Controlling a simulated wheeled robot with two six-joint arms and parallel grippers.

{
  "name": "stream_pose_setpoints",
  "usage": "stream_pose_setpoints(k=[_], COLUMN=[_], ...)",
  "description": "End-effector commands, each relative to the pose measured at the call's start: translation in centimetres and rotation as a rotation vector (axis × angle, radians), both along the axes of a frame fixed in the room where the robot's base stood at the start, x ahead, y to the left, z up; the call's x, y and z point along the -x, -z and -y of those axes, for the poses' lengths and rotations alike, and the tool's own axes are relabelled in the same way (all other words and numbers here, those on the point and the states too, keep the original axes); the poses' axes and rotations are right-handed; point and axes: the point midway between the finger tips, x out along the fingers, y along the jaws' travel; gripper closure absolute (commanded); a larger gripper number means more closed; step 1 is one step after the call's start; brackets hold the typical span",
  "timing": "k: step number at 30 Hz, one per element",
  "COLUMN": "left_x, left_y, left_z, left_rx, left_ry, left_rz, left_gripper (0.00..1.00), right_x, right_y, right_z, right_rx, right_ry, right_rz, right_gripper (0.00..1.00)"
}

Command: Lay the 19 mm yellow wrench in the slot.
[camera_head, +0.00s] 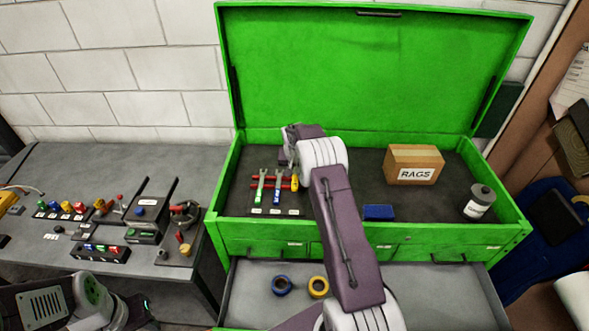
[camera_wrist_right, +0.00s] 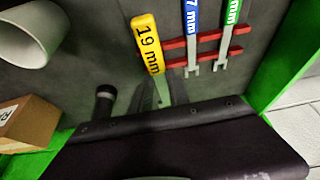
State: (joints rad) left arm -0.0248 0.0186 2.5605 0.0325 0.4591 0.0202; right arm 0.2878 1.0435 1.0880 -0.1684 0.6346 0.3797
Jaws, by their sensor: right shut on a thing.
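The yellow 19 mm wrench (camera_wrist_right: 148,45) is in my right gripper (camera_wrist_right: 164,92), seen in the right wrist view. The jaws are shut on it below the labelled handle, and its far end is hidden. In the head view a bit of its yellow handle (camera_head: 294,183) shows beside my right arm. The handle is at the end of the red rails (camera_wrist_right: 205,38), to one side of the blue wrench (camera_wrist_right: 190,18) and the green wrench (camera_wrist_right: 233,14). I cannot tell whether it touches the rails. My left arm is at lower left in the head view; its jaws are unclear.
The green chest (camera_head: 510,228) has its lid up and a drawer (camera_head: 420,290) open, with tape rolls inside. A RAGS box (camera_head: 414,165), a canister (camera_head: 480,203) and a blue box (camera_head: 378,212) stand to the right. A grey bench (camera_head: 80,165) is at left.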

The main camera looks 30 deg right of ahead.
Motion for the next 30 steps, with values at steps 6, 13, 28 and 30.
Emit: stream_pose_setpoints(k=[6, 13, 28, 30], left_x=[0.0, 0.0, 0.0, 0.0], left_y=[0.8, 2.5, 3.6, 3.6], left_z=[0.0, 0.0, 0.0, 0.0], left_rx=[0.0, 0.0, 0.0, 0.0], left_ry=[0.0, 0.0, 0.0, 0.0], left_rz=[0.0, 0.0, 0.0, 0.0], left_gripper=[0.65, 0.65, 0.65, 0.65], right_x=[0.0, 0.0, -0.1, -0.1], right_y=[1.1, 3.7, 5.7, 5.7], right_z=[0.0, 0.0, 0.0, 0.0], right_rx=[0.001, 0.0, 0.001, 0.001], right_ry=[0.0, -0.001, -0.001, -0.001], right_rz=[0.001, -0.001, 0.002, 0.001], right_gripper=[1.0, 1.0, 1.0, 1.0])
